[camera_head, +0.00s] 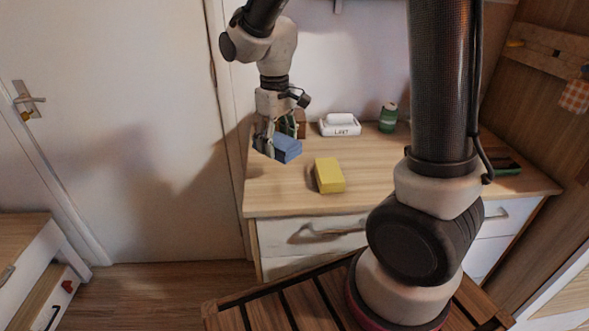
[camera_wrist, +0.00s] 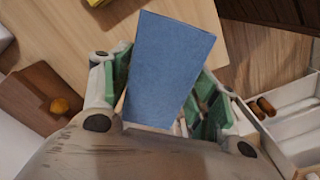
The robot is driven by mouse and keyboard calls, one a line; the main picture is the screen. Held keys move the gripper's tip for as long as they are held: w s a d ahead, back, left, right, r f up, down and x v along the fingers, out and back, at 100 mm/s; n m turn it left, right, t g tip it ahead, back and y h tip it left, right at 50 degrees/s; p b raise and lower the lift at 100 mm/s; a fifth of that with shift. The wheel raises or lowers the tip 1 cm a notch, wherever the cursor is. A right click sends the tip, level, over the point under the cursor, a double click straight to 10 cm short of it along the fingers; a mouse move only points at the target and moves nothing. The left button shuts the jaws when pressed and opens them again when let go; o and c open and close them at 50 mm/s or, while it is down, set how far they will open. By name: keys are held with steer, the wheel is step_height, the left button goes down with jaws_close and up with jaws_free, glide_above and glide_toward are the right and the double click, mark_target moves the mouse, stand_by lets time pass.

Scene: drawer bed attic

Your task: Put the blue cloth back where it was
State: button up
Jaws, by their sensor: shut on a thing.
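The blue cloth (camera_head: 287,149) is a folded, flat-faced block. My gripper (camera_head: 266,147) is shut on it, near the left end of the wooden counter. In the wrist view the cloth (camera_wrist: 170,66) sits between the green finger pads and sticks out past the fingertips. It appears to be held above the counter (camera_head: 285,195), but the gap under it is hard to judge. The spot where it was earlier cannot be told from these frames.
A yellow block (camera_head: 329,175) lies right of the cloth. A white lettered dish (camera_head: 340,126) and a green can (camera_head: 388,117) stand behind. A brown wooden box with an orange knob (camera_wrist: 60,105) is near my gripper. A white compartment with small items (camera_wrist: 285,115) shows at right.

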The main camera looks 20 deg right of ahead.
mark_target(280, 181)
step_height(280, 181, down, 10)
steer(key=shift+d+r, duration=0.15)
steer(key=o, duration=1.2)
steer(key=shift+c, duration=0.2)
steer(key=shift+r, duration=0.1)
step_height(280, 181, up, 12)
steer(key=shift+f, duration=0.1)
steer(key=shift+m+t, duration=0.5)
steer(key=shift+m, duration=0.1)
steer(key=s+d+r, duration=0.2)
steer(key=d+r, duration=0.1)
steer(key=s+d+r, duration=0.1)
steer(key=shift+d+r, duration=0.15)
steer(key=shift+r, duration=0.1)
steer(key=s+d+r+m+t, duration=0.1)
steer(key=s+d+r+m, duration=0.1)
steer(key=s+d, duration=0.3)
steer(key=s+d+r+m+t, duration=0.2)
steer(key=s+d+r, duration=0.2)
steer(key=s, duration=0.7)
steer(key=shift+d+r, duration=0.2)
steer(key=shift+d, duration=0.5)
